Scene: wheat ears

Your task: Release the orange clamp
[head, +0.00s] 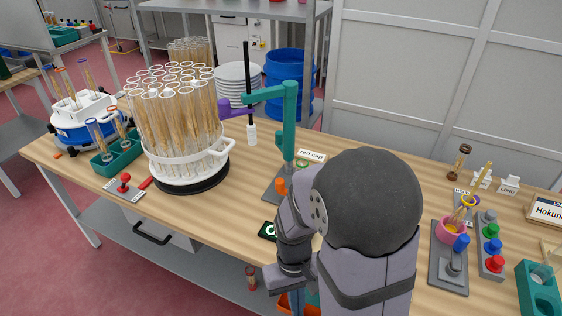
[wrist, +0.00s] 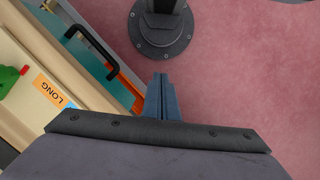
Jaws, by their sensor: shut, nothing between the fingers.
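A small orange part (head: 281,185), which may be the orange clamp, sits low at the teal stand (head: 289,125) in the middle of the table. My arm partly covers the stand's base, so I cannot tell whether the orange part is tight or loose. The stand's upper arm reaches left to a purple piece (head: 232,108) beside a black rod (head: 247,75). My gripper (wrist: 162,82) is shut and empty in the wrist view. It points over the pink floor beside the table edge, away from the stand.
A white rack full of tubes (head: 190,165) stands left of the stand, with a blue and white centrifuge-like device (head: 85,118) farther left. A pink cup (head: 453,228) and several coloured knobs are at the right. A black handle (wrist: 92,45) juts from the table side near my gripper.

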